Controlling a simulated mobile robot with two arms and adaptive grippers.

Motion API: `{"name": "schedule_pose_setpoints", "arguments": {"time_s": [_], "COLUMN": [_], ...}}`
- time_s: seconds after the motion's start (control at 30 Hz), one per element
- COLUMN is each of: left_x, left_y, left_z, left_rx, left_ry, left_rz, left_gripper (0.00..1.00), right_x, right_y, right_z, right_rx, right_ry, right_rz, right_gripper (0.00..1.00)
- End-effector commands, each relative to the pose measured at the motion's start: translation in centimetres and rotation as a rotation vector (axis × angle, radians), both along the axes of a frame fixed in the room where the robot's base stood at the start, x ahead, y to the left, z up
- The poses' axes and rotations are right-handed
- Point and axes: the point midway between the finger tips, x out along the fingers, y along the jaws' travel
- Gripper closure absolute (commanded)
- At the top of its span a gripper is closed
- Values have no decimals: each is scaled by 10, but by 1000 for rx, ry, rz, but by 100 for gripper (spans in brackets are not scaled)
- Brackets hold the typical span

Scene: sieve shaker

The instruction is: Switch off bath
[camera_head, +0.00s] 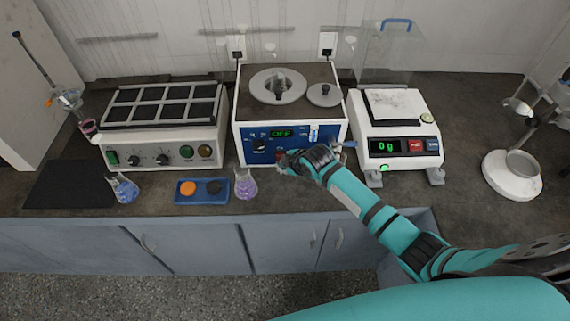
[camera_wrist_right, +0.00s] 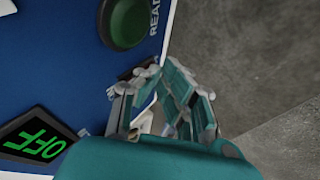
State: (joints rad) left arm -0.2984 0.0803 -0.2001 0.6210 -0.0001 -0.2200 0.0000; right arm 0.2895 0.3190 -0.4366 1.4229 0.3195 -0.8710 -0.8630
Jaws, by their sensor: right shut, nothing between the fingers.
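The bath (camera_head: 250,107) is the white box with a blue front panel in the middle of the bench. Its display (camera_head: 281,133) reads OFF in green. My right gripper (camera_head: 284,163) is shut and empty at the lower part of the panel and hides some of it. In the right wrist view the closed fingertips (camera_wrist_right: 149,76) are close to the blue panel (camera_wrist_right: 65,45), near its edge. The OFF display (camera_wrist_right: 38,135) and a green button (camera_wrist_right: 127,20) labelled READY show beside them. I cannot tell whether the fingers touch the panel. My left gripper is not in view.
A white instrument (camera_head: 150,150) stands left of the bath, and a balance (camera_head: 400,160) reading 0 g stands right. A purple flask (camera_head: 245,185) stands close left of my gripper. A blue tray (camera_head: 214,199) and a blue flask (camera_head: 123,188) are further left.

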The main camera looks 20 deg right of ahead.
Motion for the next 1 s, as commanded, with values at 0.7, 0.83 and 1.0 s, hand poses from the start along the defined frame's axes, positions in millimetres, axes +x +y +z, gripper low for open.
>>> {"name": "schedule_pose_setpoints", "arguments": {"time_s": [0.7, 0.83, 1.0], "left_x": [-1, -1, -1], "left_y": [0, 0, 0], "left_z": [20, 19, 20], "left_rx": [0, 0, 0], "left_ry": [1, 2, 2], "left_rz": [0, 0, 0], "left_gripper": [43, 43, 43], "right_x": [4, 4, 4], "right_y": [0, 0, 0], "right_z": [23, 22, 23], "right_rx": [5, 6, 5], "right_ry": [-4, -3, -3], "right_rz": [-2, -3, -3], "right_gripper": [100, 100, 100]}}
